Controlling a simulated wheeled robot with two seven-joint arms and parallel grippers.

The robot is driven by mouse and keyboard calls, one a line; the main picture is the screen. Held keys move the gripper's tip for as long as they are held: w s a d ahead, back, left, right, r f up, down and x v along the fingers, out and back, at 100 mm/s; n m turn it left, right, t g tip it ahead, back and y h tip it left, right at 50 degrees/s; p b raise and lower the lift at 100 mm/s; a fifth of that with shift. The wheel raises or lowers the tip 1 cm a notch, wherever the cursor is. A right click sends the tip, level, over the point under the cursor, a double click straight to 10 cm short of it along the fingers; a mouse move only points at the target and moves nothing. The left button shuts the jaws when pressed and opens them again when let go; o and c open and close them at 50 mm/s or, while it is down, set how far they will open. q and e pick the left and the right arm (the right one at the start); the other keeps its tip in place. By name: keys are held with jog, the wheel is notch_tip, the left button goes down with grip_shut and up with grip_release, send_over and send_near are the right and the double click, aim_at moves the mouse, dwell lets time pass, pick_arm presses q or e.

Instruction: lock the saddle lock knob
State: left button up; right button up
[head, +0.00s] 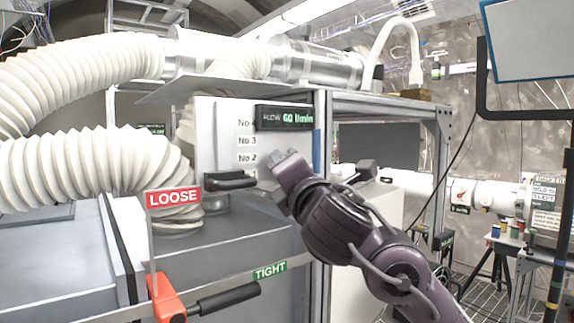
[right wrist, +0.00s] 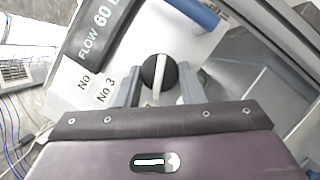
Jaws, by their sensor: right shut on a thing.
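My right gripper (head: 278,170) is at the front of the white panel below the flow display, at the panel's right side. In the right wrist view its two fingers (right wrist: 158,90) stand on either side of a round black knob (right wrist: 159,71) with a pale pointer bar, and it is shut on this knob. The hand hides the knob in the head view. A red hub (head: 165,299) with a black handle (head: 224,298) is at the lower left, between a red LOOSE sign (head: 173,198) and a green TIGHT sign (head: 270,271). My left gripper is not in view.
A flow display (head: 285,117) reads 60 l/min above the gripper. A black handle (head: 231,180) sits just left of the hand. Large white ribbed hoses (head: 85,170) fill the left. A metal frame post (head: 322,150) stands close behind the hand.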

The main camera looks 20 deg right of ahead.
jog(key=shift+a+r+m+g+h+p, duration=0.1)
jog(key=shift+m+g+h+p, duration=0.3)
jog(key=shift+m+p, duration=0.85)
jog(key=shift+d+r+m+g+h+p, duration=0.15)
jog(key=shift+m+g+p, duration=0.4)
jog(key=shift+m+p, duration=0.65)
jog(key=shift+a+m+g+h+p, duration=0.15)
jog(key=shift+m+g+h+p, duration=0.25)
jog(key=shift+m+p, duration=0.8)
jog(key=shift+m, duration=0.25)
jog(key=o, duration=1)
jog(key=s+b, duration=0.2)
jog(key=s, duration=0.6)
jog(key=shift+a, duration=0.15)
